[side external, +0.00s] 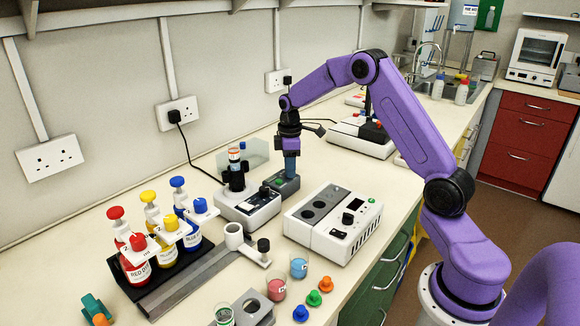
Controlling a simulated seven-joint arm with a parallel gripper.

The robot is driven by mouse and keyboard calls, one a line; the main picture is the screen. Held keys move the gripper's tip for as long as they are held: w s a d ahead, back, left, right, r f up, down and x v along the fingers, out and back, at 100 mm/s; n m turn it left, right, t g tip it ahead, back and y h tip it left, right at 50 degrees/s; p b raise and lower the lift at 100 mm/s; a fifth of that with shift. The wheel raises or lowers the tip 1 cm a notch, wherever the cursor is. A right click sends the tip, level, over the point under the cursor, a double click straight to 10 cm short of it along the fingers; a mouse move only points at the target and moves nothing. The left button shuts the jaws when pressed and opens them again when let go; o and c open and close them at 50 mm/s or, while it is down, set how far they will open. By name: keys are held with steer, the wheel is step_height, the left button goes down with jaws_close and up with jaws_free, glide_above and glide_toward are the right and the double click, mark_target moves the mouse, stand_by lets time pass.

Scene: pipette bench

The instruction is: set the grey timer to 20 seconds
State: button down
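The grey timer appears to be the small dark grey box (287,187) beside the white vortex-like device, near the wall side of the bench. A green spot shows on its top. Its display cannot be read at this size. My gripper (290,174) points straight down over the box, its tips at or just above the box's top. I cannot tell whether they touch it. The fingers look close together, but whether they are fully shut cannot be made out. Part of the box's top is hidden behind the fingers.
The white device (252,209) holding a tube stands left of the box. A white unit with dark wells and a knob (318,230) stands in front. Red, yellow and blue bottles (135,262) stand in a black rack at left. Cups (299,267) and coloured caps line the front edge.

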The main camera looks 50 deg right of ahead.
steer(key=shift+m, duration=0.3)
steer(key=m, duration=1.1)
stand_by(0.6)
steer(key=c, duration=0.9)
jaws_free()
steer(key=shift+o, duration=0.2)
steer(key=shift+r, duration=0.1)
step_height(320, 180, up, 17)
steer(key=shift+r, duration=0.15)
